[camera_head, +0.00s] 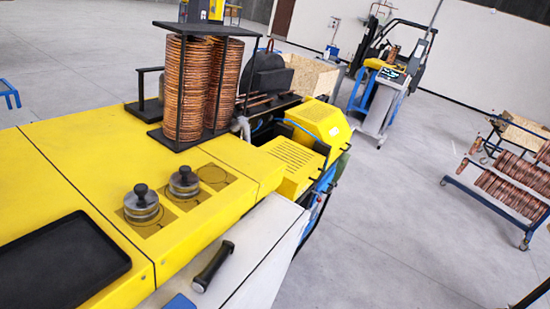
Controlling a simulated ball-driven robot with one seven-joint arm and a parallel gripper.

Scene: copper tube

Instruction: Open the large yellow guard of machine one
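A yellow machine with a broad flat top (80,150) fills the left and lower left. At its right end is a yellow slotted guard (292,163), and a second yellow cover (322,120) stands just behind it. Both look lowered over the machine. I cannot tell which of them is the large guard, or whether this is machine one. A black bar handle (213,266) sits on the light grey front panel (255,250). My gripper does not clearly show in this view.
Two tall copper coils (185,88) stand in a black frame on the machine top, near two round metal knobs (141,204) and a black tray (60,265). A rack of copper coils (510,190) is at right. Grey floor (390,220) lies free between.

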